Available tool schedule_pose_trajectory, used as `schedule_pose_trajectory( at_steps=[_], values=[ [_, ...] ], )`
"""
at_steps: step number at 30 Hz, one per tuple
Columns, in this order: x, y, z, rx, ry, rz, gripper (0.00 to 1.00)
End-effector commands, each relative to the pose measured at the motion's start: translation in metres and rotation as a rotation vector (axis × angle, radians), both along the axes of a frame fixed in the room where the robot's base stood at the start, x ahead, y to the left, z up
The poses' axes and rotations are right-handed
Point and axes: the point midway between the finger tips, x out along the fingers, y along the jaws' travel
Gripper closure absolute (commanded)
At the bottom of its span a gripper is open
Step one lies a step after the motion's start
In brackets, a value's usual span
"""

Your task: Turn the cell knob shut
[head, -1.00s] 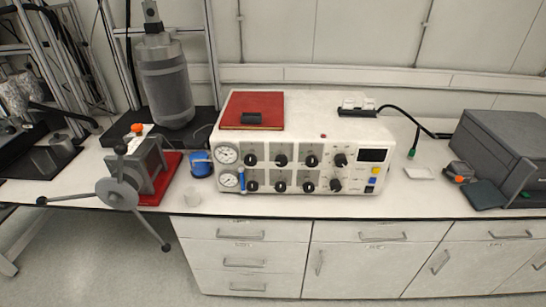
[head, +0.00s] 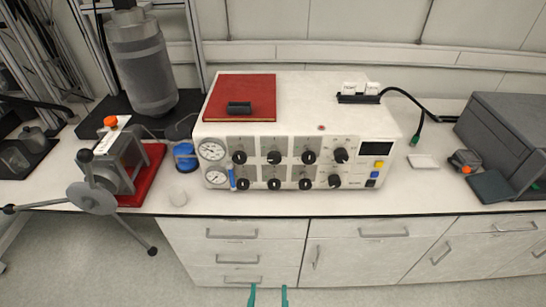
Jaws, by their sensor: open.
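My gripper (head: 268,297) shows at the bottom edge of the head view as two teal fingertips. They are apart with nothing between them, in front of the drawers and well short of the bench top. A white control box (head: 300,105) stands on the bench, with two rows of black knobs on its front, including an upper right knob (head: 340,155). At the left, a grey clamp-like device has a three-armed hand wheel (head: 92,197) and an orange knob (head: 110,121) on top. The labels are too small to tell which is the cell knob.
A red plate (head: 242,92) lies on the box. A metal cylinder (head: 143,65) stands behind. A grey machine (head: 510,140) is at the right. The bench front edge is mostly clear.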

Motion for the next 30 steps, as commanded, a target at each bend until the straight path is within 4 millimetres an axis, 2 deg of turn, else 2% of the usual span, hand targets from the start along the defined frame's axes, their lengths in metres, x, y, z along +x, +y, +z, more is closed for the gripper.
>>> schedule_pose_trajectory(
  at_steps=[1,6,11,15,19,24,30],
  values=[
    [0.02,0.0,0.01,-0.003,-0.021,-0.001,0.47],
    [0.076,0.001,0.037,-0.02,-0.053,0.009,0.47],
    [0.125,0.0,0.072,-0.049,-0.084,0.022,0.47],
    [0.162,-0.004,0.107,-0.083,-0.109,0.032,0.47],
    [0.19,-0.007,0.138,-0.12,-0.126,0.04,0.47],
    [0.211,-0.011,0.166,-0.156,-0.138,0.046,0.47],
    [0.221,-0.013,0.178,-0.173,-0.141,0.049,0.47]
  ],
)
